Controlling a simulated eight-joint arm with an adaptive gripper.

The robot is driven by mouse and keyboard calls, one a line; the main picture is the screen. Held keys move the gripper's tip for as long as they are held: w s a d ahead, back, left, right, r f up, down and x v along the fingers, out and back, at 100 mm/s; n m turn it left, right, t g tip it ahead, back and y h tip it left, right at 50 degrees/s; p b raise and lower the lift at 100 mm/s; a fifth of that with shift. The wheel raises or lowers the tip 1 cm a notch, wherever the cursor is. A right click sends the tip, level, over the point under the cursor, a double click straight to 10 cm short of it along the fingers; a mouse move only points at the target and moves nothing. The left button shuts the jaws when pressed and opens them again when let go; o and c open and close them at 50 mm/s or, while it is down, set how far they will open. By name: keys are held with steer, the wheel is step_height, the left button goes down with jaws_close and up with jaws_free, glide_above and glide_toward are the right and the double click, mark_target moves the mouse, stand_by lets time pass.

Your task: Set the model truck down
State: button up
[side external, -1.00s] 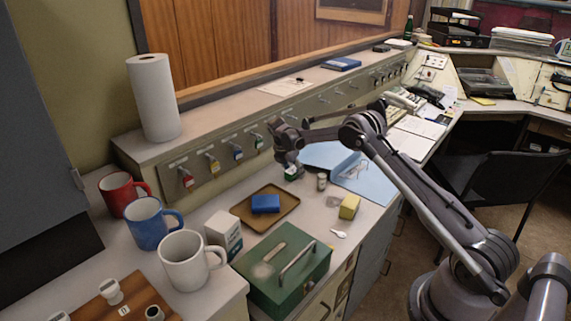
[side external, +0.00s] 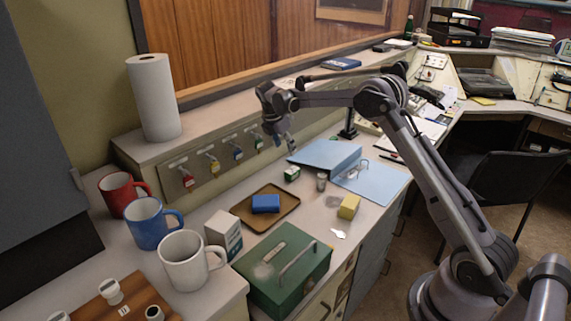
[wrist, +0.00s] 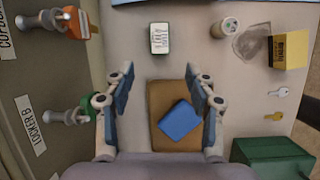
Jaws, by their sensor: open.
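A small green and white block (side external: 291,173), which looks like the model truck, sits on the counter near the blue folder. In the wrist view it shows a pale top with a green edge (wrist: 159,38), beyond my fingertips and clear of them. My gripper (side external: 284,145) is raised above and behind it, empty. In the wrist view my gripper (wrist: 161,82) has its two fingers wide apart, with nothing between them but counter and tray far below.
A brown tray (side external: 280,222) holding a blue block (side external: 265,203) lies nearby. A small jar (side external: 321,182), yellow block (side external: 349,206) and blue folder (side external: 378,184) are to the right. A green box (side external: 305,281) stands in front. Tagged keys hang on the panel behind.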

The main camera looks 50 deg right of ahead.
steer(key=s+a+r+m+t+y, duration=0.25)
steer(key=s+a+r+m, duration=0.55)
steer(key=s+a+r, duration=0.5)
steer(key=s+a+f+m+t+y, duration=0.1)
steer(key=s+a+m, duration=0.3)
steer(key=s, duration=0.5)
steer(key=s+a+f+m+t+y, duration=0.1)
steer(key=s+a+f+m+t, duration=0.2)
steer(key=s, duration=0.6)
steer(key=shift+a+m, duration=1.05)
steer(key=shift+m, duration=0.05)
